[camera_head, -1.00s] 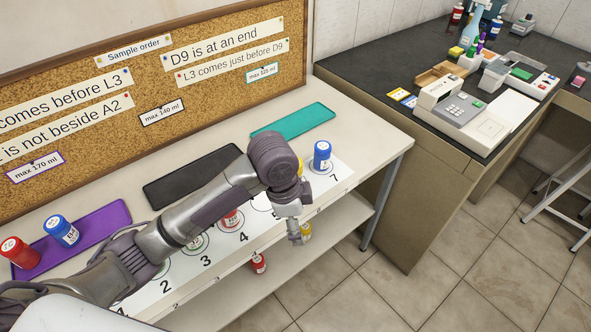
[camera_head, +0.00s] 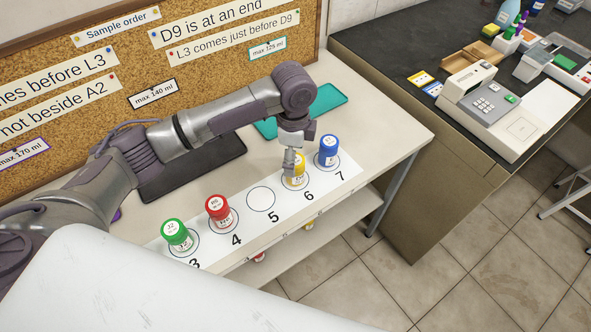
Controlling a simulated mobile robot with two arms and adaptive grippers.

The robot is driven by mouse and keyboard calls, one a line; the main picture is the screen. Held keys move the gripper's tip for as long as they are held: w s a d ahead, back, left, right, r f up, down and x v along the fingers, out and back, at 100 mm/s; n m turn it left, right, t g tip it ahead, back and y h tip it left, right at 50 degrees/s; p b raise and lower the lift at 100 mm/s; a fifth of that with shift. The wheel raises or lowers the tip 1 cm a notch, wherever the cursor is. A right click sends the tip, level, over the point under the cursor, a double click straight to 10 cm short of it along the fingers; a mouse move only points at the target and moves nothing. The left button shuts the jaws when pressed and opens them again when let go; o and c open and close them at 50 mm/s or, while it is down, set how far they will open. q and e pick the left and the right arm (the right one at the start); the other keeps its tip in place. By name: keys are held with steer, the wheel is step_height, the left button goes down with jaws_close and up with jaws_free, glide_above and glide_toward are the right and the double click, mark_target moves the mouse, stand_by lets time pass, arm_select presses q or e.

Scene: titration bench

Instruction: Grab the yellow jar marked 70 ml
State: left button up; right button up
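A yellow jar (camera_head: 298,178) with a white label stands on circle 6 of the numbered strip; its volume marking is too small to read. My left gripper (camera_head: 291,167) points down at this jar's top and partly covers it. I cannot tell whether its fingers are open or closed, or touch the jar. Another yellow jar (camera_head: 309,223) shows in part on the lower shelf, below the strip's front edge. My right gripper is not in view.
A blue jar (camera_head: 328,152) stands close by on circle 7. Circle 5 (camera_head: 261,197) is empty. A red jar (camera_head: 218,213) is on circle 4 and a green jar (camera_head: 177,236) on circle 3. Black (camera_head: 190,172) and teal (camera_head: 325,99) trays lie bare behind.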

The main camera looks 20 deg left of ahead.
arm_select(q)
steer(key=shift+s+d+f, duration=0.1)
steer(key=shift+f, duration=0.55)
step_height(320, 180, down, 3)
steer(key=shift+d+r+p, duration=0.1)
steer(key=shift+r+p, duration=0.1)
steer(key=shift+p, duration=0.25)
steer(key=shift+f, duration=0.7)
steer(key=shift+c, duration=0.7)
steer(key=c, duration=1.1)
steer(key=shift+c, duration=0.3)
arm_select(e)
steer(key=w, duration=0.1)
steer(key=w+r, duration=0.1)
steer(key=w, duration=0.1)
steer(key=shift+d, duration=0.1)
arm_select(q)
steer(key=shift+r, duration=0.15)
